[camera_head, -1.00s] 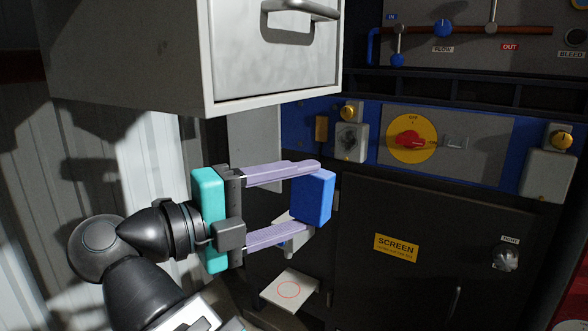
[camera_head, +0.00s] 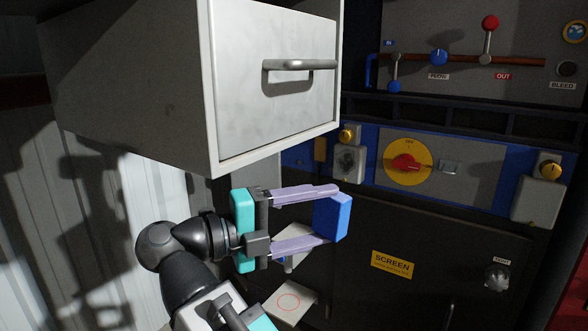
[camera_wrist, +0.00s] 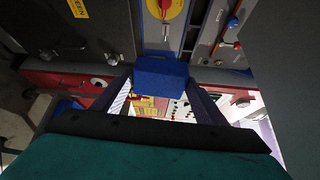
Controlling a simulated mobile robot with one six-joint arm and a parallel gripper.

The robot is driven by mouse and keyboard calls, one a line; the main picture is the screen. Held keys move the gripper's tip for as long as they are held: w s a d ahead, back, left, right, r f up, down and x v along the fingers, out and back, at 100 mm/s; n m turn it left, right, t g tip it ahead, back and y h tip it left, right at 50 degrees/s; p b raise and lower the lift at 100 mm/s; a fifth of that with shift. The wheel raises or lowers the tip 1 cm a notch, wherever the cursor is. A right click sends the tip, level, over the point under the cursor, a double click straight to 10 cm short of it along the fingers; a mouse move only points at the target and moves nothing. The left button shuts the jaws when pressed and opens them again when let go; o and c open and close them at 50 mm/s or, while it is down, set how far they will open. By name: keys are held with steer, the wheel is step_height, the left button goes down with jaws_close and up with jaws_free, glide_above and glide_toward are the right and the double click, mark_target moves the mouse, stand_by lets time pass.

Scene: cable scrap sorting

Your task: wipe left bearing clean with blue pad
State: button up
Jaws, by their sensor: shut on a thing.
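My gripper (camera_head: 322,214) is shut on the blue pad (camera_head: 333,219), a block held between the tips of its two lilac fingers. The pad also shows in the wrist view (camera_wrist: 162,74). The gripper is in front of the dark cabinet, below and left of a grey block with a brass-yellow knob (camera_head: 347,135), which seems to be the left bearing. The pad appears apart from it. A similar block with a yellow knob (camera_head: 550,170) is at the right. Any dirt on the left bearing is too small to tell.
A grey box with a handled drawer front (camera_head: 280,105) juts out above my gripper. A red switch on a yellow disc (camera_head: 408,162) sits between the two blocks. A white plate with a red circle (camera_head: 290,302) is below the gripper. Valve levers (camera_head: 488,42) are at the upper right.

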steer(key=w+d+f+g+p, duration=0.1)
steer(key=w+d+f+p, duration=0.9)
steer(key=w+d+p, duration=0.25)
steer(key=w+d+f+n+t+y+p, duration=0.1)
steer(key=w+f+n+t+y+p, duration=0.1)
steer(key=w+f, duration=0.5)
step_height(320, 180, down, 3)
steer(key=t+p, duration=0.1)
steer(key=t, duration=0.1)
steer(key=shift+n+t+p, duration=0.3)
steer(key=shift+n, duration=0.1)
steer(key=shift+d, duration=0.15)
